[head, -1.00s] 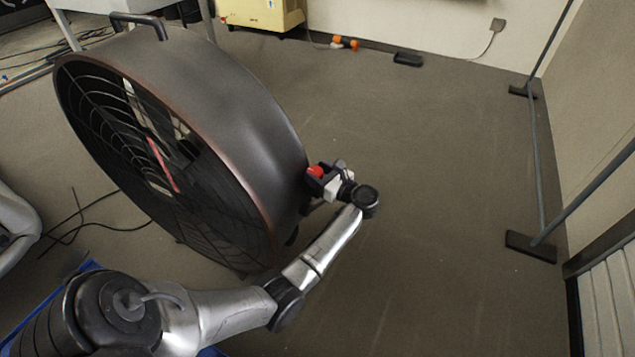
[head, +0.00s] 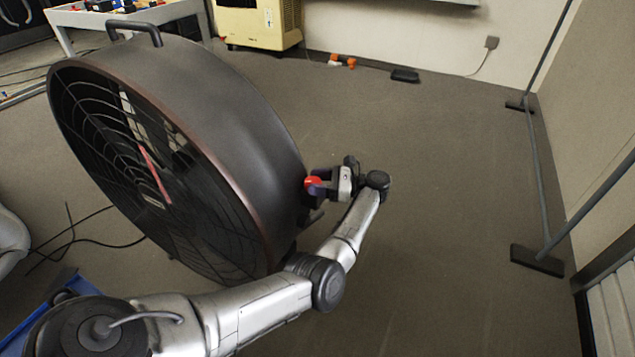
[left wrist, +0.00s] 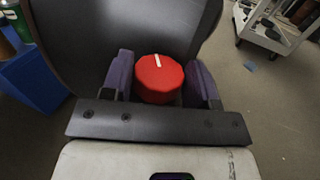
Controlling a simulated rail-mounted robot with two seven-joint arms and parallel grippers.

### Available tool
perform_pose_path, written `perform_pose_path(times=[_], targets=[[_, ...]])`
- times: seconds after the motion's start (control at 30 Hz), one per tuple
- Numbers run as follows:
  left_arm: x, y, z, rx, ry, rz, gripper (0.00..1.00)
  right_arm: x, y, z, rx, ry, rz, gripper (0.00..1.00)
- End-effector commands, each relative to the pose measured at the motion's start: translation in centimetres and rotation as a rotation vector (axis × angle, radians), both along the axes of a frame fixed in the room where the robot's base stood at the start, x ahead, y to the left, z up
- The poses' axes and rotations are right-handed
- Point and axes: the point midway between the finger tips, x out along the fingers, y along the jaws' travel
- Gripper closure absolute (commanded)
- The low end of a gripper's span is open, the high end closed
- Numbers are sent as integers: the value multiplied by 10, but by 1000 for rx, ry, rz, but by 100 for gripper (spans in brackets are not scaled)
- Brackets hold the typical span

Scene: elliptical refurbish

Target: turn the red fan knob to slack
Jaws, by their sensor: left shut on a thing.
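The red fan knob (head: 312,186) sits on the right side of the large black drum fan (head: 228,100). In the left wrist view the knob (left wrist: 158,78) is round and red, with a white mark on its top pointing to the far side. My left gripper (head: 317,183) has its jaws on both sides of the knob and is shut on it. In the left wrist view the dark finger pads (left wrist: 160,82) flank the knob left and right. The right gripper is not in view.
A grey stand with black feet (head: 537,260) runs along the right wall. A black block (head: 405,75) and orange items (head: 343,61) lie at the back. A yellow unit (head: 257,22) and a white cart (head: 133,15) stand behind the fan. The floor right of the fan is clear.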

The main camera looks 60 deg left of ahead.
Motion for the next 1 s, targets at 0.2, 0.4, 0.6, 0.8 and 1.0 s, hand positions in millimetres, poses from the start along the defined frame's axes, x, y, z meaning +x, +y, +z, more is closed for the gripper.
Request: perform_pose_path(times=[0.2,0.4,0.6,0.8,1.0], targets=[[0,0,1,2,-1,11,69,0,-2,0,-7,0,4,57],[0,0,1,2,-1,11,69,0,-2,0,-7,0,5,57],[0,0,1,2,-1,10,35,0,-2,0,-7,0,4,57],[0,0,0,1,-1,10,35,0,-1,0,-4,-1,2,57],[-1,-2,0,-1,-1,29,35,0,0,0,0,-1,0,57]])
